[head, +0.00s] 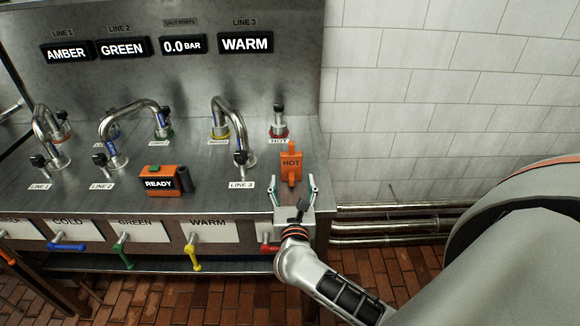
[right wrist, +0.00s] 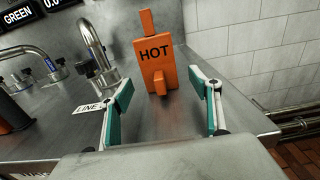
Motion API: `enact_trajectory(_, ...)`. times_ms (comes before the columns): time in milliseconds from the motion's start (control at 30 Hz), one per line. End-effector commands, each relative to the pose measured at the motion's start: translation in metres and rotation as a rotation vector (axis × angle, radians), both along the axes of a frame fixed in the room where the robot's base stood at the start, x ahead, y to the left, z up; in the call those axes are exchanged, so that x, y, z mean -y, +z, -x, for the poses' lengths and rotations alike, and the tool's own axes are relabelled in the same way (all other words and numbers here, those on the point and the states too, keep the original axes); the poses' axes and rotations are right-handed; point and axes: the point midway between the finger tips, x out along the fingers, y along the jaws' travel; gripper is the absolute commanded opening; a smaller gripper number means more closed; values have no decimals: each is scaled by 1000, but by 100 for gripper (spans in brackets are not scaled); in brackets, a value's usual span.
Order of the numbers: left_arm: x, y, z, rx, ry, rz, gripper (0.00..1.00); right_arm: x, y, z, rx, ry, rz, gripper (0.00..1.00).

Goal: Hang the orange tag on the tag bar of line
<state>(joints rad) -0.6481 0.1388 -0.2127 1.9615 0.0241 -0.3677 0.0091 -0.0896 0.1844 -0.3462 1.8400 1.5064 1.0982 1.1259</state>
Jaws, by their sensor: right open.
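The orange tag (head: 291,163), marked HOT, stands upright on the metal bench top near its right end. It also shows in the right wrist view (right wrist: 156,68), ahead of and between my fingers. My right gripper (head: 294,188) is open and empty, just in front of the tag, with its fingers apart on either side and not touching it. The LINE 3 display (head: 246,43) reads WARM. LINE 1 (head: 67,54) reads AMBER and LINE 2 (head: 122,49) reads GREEN. I cannot make out a tag bar clearly. My left gripper is not in view.
Curved pipes stand on the bench, the LINE 3 pipe (head: 228,115) left of the tag. An orange READY device (head: 163,181) lies left of it. Coloured valve handles, such as the yellow one (head: 192,253), line the front. A white tiled wall (head: 440,100) is at right.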

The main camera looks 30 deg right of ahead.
Motion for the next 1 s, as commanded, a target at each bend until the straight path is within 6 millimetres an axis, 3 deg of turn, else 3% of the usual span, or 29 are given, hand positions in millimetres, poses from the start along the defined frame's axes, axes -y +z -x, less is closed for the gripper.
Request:
enact_trajectory(200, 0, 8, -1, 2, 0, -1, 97, 15, 4, -28, 2, -1, 3, 62)
enact_trajectory(533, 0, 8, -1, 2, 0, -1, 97, 20, 3, -35, 0, 0, 1, 62)
enact_trajectory(567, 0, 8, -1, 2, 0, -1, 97, 20, 3, -35, 0, 0, 1, 60)
enact_trajectory(733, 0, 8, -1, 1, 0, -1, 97, 20, 3, -35, 0, 0, 1, 18)
enact_trajectory(1000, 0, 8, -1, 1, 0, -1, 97, 20, 3, -35, 1, 0, 2, 17)
